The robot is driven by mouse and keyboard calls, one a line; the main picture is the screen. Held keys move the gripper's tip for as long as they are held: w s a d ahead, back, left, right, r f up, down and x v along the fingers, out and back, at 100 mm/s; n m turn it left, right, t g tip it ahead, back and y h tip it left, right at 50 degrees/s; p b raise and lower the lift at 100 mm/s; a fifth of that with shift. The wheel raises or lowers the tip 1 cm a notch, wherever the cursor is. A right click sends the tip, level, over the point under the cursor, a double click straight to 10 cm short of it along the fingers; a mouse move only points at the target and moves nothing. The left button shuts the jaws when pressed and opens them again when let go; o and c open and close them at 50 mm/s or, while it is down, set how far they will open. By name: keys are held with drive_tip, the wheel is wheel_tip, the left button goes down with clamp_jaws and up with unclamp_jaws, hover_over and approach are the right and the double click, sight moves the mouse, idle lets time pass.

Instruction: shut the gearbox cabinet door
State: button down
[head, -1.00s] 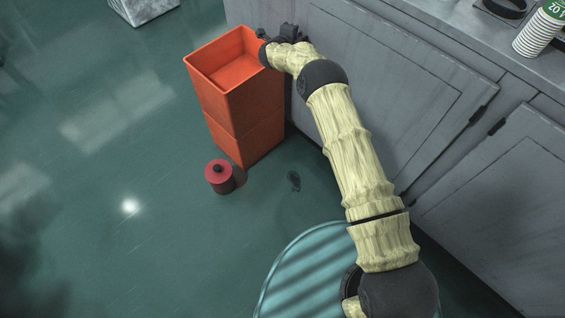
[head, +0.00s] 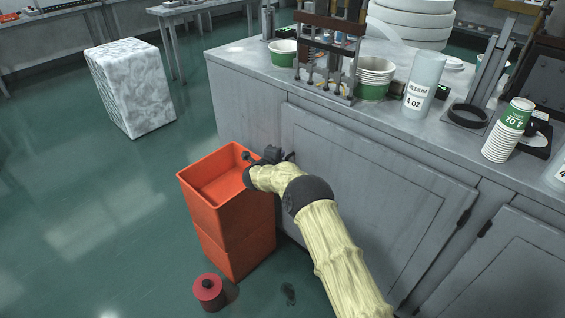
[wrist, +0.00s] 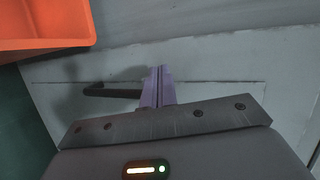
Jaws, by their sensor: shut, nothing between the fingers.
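The grey cabinet door (head: 365,195) is in the front of the workbench, with a dark hinge (head: 463,217) at its right edge. It looks about flush with the cabinet front, but my arm hides part of it, so I cannot rule out a small gap. My gripper (head: 280,155) is at the door's left side. In the wrist view its purple fingers (wrist: 158,86) are shut and empty, pointing at the pale door panel (wrist: 215,85). A black bar handle (wrist: 110,92) is just left of the fingers, not held. Contact with the door cannot be told.
Stacked orange crates (head: 228,215) stand close to the left of my gripper. A red canister (head: 208,290) is on the floor in front of them. The benchtop (head: 255,75) carries cups and a press. A marbled block (head: 130,88) stands at the back left. The left floor is open.

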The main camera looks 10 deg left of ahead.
drive_tip(key=s+a+r, duration=0.2)
drive_tip(key=s+a, duration=0.4)
drive_tip(key=s, duration=0.3)
drive_tip(key=shift+a+r+p, duration=0.35)
drive_tip(key=shift+r, duration=0.05)
drive_tip(key=shift+w, duration=0.1)
